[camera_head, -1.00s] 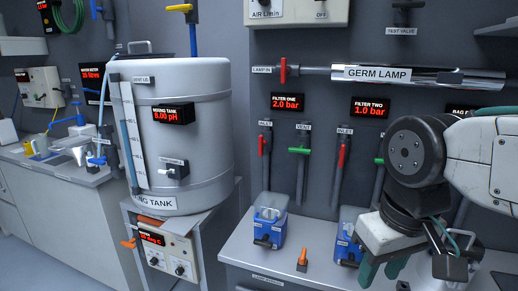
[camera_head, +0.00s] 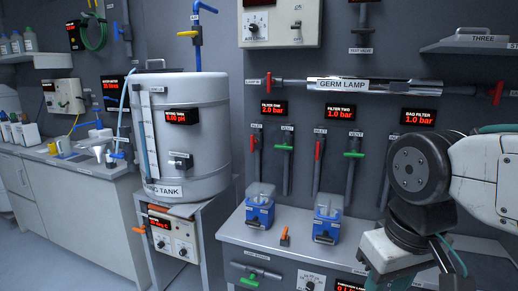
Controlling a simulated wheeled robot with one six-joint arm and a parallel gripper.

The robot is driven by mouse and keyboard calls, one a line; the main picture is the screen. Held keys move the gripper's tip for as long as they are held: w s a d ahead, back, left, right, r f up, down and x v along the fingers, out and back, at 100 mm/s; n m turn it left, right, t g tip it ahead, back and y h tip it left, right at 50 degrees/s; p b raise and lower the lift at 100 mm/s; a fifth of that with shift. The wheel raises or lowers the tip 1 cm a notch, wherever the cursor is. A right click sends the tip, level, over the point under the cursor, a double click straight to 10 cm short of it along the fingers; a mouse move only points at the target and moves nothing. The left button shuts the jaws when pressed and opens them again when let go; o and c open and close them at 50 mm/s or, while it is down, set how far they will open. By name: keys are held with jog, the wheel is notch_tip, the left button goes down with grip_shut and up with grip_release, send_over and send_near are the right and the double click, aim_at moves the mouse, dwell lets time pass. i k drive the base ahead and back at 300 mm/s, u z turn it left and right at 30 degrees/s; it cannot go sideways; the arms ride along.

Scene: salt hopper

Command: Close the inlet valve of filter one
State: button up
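The filter one display (camera_head: 273,107) reads 2.0 bar on the back wall. Below it, under an INLET label, the inlet valve's red handle (camera_head: 257,137) stands upright, in line with its dark pipe. To its right, the filter one vent's green handle (camera_head: 285,147) lies across its pipe. My gripper (camera_head: 374,281) is at the lower right, low in front of the bench and well apart from the valve. Its fingers are mostly cut off by the bottom edge, so their opening is hidden.
Filter two's red inlet handle (camera_head: 319,146) and green vent handle (camera_head: 353,154) are to the right. Two blue containers (camera_head: 259,215) (camera_head: 326,230) and an orange-handled valve (camera_head: 285,235) stand on the bench (camera_head: 238,234). The grey tank (camera_head: 205,140) is at left.

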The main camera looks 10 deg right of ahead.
aim_at(252, 144)
jog(key=z, duration=0.15)
jog(key=k, duration=0.35)
jog(key=u, duration=1.15)
jog(key=i, duration=1.35)
jog(key=z, duration=0.55)
jog(key=i, duration=0.5)
jog(key=z, duration=0.45)
